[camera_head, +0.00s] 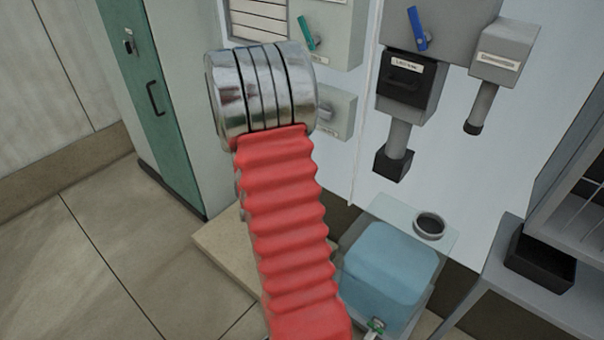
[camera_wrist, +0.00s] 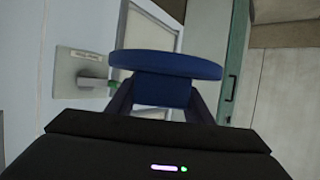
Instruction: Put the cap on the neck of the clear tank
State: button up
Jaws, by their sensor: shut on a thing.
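The clear tank (camera_head: 390,268), with blue liquid inside, stands low at the right of centre in the head view. Its round dark-rimmed neck (camera_head: 430,226) rises from the top right corner and is open, with nothing on it. In the wrist view, my gripper (camera_wrist: 162,94) is shut on the blue cap (camera_wrist: 165,66), a wide disc with a narrower grip between the dark fingers. The cap is held clear of any surface. My red arm fills the middle of the head view; gripper and cap are hidden there, so their distance from the neck cannot be told.
Grey wall units with a blue lever (camera_head: 417,28) and a green lever (camera_head: 307,34) hang above the tank. A dark-fronted labelled box (camera_head: 408,80) has a pipe below it. A shelf with a black bin (camera_head: 540,258) stands right. A green cabinet door (camera_head: 150,100) is left.

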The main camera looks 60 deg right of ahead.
jog(key=w+a+r+n+t+y, duration=0.25)
jog(key=w+a, duration=0.35)
jog(key=a, duration=0.4)
jog(key=w+a+r+n+t+y, duration=0.1)
jog(key=w+a+r+n+y, duration=0.15)
jog(key=w+a, duration=0.55)
jog(key=a+r+n+y, duration=0.1)
jog(key=a+n+y, duration=0.1)
jog(key=a, duration=0.9)
jog(key=a+r+n+t+y, duration=0.1)
jog(key=a+n+y, duration=0.2)
jog(key=a, duration=0.9)
jog(key=shift+w+r, duration=0.2)
jog(key=shift+r, duration=0.15)
